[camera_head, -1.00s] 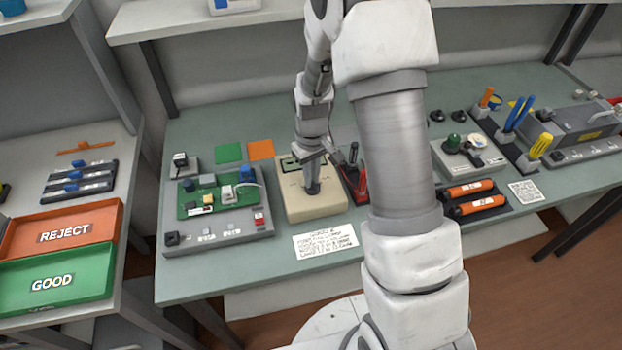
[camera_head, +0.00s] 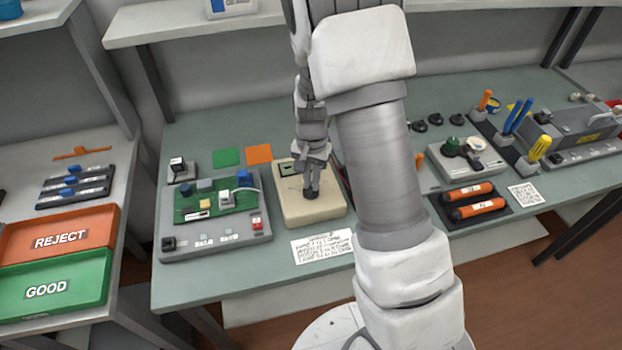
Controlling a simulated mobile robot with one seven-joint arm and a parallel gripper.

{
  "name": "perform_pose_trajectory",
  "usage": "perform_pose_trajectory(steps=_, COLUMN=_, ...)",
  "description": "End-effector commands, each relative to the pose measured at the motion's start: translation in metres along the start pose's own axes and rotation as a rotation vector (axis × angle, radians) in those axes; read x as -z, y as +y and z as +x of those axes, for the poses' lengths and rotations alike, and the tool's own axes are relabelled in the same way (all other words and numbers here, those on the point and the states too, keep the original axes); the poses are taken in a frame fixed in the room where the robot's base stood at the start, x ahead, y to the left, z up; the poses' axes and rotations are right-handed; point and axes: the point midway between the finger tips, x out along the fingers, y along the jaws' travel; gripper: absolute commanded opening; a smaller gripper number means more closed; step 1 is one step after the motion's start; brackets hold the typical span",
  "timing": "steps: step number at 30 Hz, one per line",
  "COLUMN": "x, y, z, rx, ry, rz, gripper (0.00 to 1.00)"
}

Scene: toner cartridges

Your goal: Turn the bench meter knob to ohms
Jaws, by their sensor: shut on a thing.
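A grey fixture with a green circuit board (camera_head: 215,205) stands left of the meter. A printed card (camera_head: 322,246) lies in front of it. Green and orange squares (camera_head: 258,154) lie behind.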

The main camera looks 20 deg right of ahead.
Motion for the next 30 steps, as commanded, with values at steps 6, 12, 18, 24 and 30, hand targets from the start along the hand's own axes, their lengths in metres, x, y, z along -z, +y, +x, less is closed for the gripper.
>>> perform_pose_trajectory(steps=6, x=0.0002, y=0.0006, z=-0.0015, rx=0.0, ry=0.001, rz=0.182, gripper=0.0)
perform_pose_trajectory(steps=12, x=0.0003, y=0.0014, z=-0.0016, rx=0.001, ry=0.002, rz=0.314, gripper=0.0)
perform_pose_trajectory(steps=18, x=0.0001, y=0.0016, z=-0.0011, rx=0.001, ry=0.002, rz=0.395, gripper=0.0)
perform_pose_trajectory(steps=24, x=0.0001, y=0.0017, z=-0.0008, rx=0.002, ry=0.002, rz=0.433, gripper=0.0)
perform_pose_trajectory(steps=30, x=0.0002, y=0.0018, z=-0.0006, rx=0.002, ry=0.002, rz=0.442, gripper=0.0)
